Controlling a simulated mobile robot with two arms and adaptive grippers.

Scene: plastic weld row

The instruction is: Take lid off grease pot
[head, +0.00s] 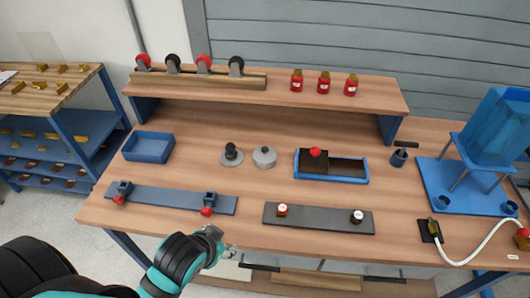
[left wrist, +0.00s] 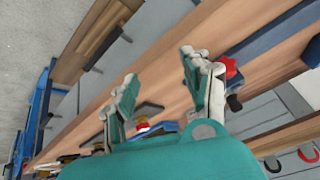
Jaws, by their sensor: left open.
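A round grey metal pot with a small knob on its top (head: 265,157), which looks like the grease pot with its lid on, stands near the middle of the workbench. A dark knobbed piece on a round grey base (head: 231,155) stands just left of it. My left gripper (head: 222,244) is at the bench's front edge, well in front of the pot and apart from it. Its two fingers (left wrist: 158,92) are spread and hold nothing. I cannot make out the pot in the left wrist view. My right gripper is not in view.
A blue tray (head: 147,147) is at left and a blue box with a red knob (head: 331,166) at right. A blue clamp bar (head: 170,199) and a dark plate with two knobs (head: 318,218) lie along the front. A raised shelf (head: 330,94) stands behind.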

